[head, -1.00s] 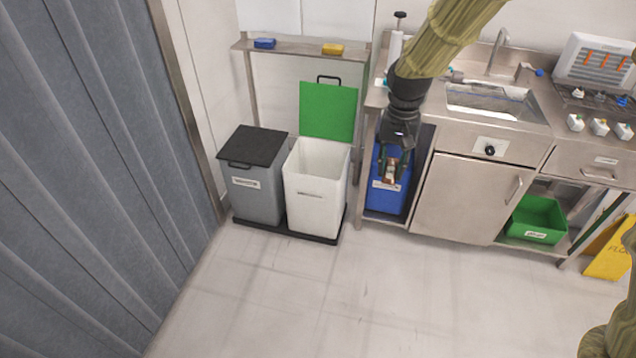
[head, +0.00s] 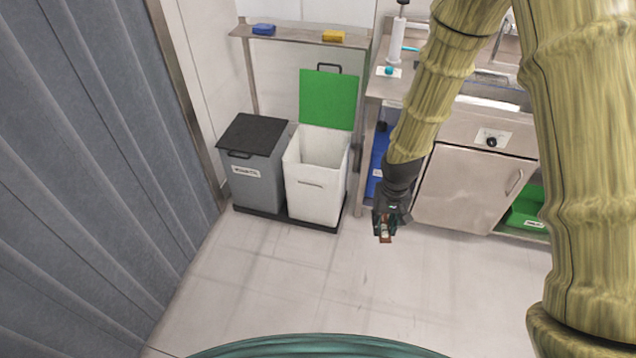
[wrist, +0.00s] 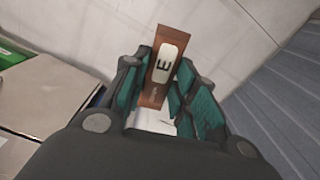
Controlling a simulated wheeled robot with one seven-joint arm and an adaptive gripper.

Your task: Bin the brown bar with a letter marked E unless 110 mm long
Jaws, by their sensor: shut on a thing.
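My gripper (head: 384,222) is shut on a brown bar (head: 386,239) and holds it in the air to the right of the bins, in front of the cabinet. In the wrist view the brown bar (wrist: 171,44) sticks out between the finger pads and carries a white label with a black E. Small print lower on the bar is too small to read. The white bin (head: 314,195) stands with its green lid (head: 328,98) raised. The grey bin (head: 257,188) beside it has its dark lid shut; its label is unreadable.
A blue container (head: 378,165) is under the counter, partly hidden by my arm. A green crate (head: 525,212) is on the right. A shelf above the bins holds a blue block (head: 263,29) and a yellow block (head: 333,36). The floor in front is clear.

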